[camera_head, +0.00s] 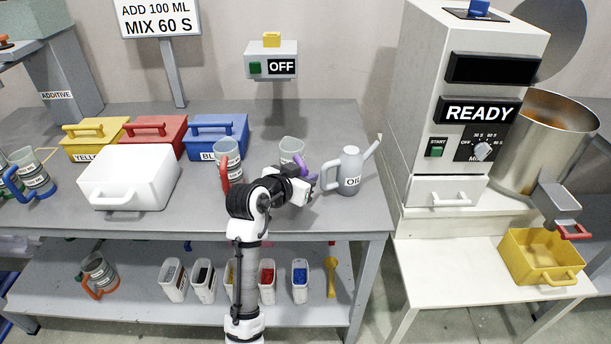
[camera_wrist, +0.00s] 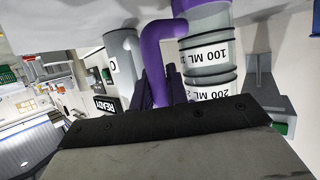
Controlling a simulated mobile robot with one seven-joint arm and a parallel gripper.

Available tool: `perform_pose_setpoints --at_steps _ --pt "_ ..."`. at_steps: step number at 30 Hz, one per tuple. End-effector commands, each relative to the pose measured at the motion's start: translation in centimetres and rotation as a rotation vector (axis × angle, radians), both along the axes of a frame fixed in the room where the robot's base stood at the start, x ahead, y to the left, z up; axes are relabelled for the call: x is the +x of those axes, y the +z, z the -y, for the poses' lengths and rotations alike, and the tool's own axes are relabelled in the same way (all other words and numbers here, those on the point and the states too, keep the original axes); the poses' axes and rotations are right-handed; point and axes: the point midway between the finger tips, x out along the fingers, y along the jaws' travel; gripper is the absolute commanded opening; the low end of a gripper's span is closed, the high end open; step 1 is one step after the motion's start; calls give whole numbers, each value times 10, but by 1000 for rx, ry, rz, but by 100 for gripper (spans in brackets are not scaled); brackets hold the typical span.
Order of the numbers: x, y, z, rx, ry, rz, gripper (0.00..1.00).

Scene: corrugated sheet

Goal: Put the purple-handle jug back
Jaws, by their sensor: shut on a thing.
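The purple-handle jug (camera_head: 291,149) is a clear grey measuring jug at the back right of the grey bench, mostly hidden behind my arm. Its purple handle (camera_head: 304,165) faces right. In the wrist view the jug (camera_wrist: 208,60) shows 100 ML and 200 ML bands, with the purple handle (camera_wrist: 152,55) between my dark fingers. My gripper (camera_head: 306,178) is shut on the handle. In the wrist view my gripper (camera_wrist: 160,88) covers part of the handle. I cannot tell whether the jug's base touches the bench.
A grey oil can (camera_head: 350,172) stands close on the right. A red-handled jug (camera_head: 228,160) stands on the left. A white bin (camera_head: 130,175) and yellow, red and blue lidded boxes (camera_head: 217,135) are further left. The READY machine (camera_head: 468,90) stands right of the bench.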

Motion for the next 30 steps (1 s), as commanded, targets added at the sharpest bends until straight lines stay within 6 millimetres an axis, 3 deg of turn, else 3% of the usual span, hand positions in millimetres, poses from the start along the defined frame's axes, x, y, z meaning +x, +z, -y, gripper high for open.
perform_pose_setpoints --at_steps 10,11,15,26,30 --pt "0 -4 0 0 1 2 0" --pt "0 -3 0 1 1 2 18" --pt "0 -3 0 1 1 2 36" --pt "0 2 -1 2 1 2 37" --pt "-14 7 -11 0 3 4 37"
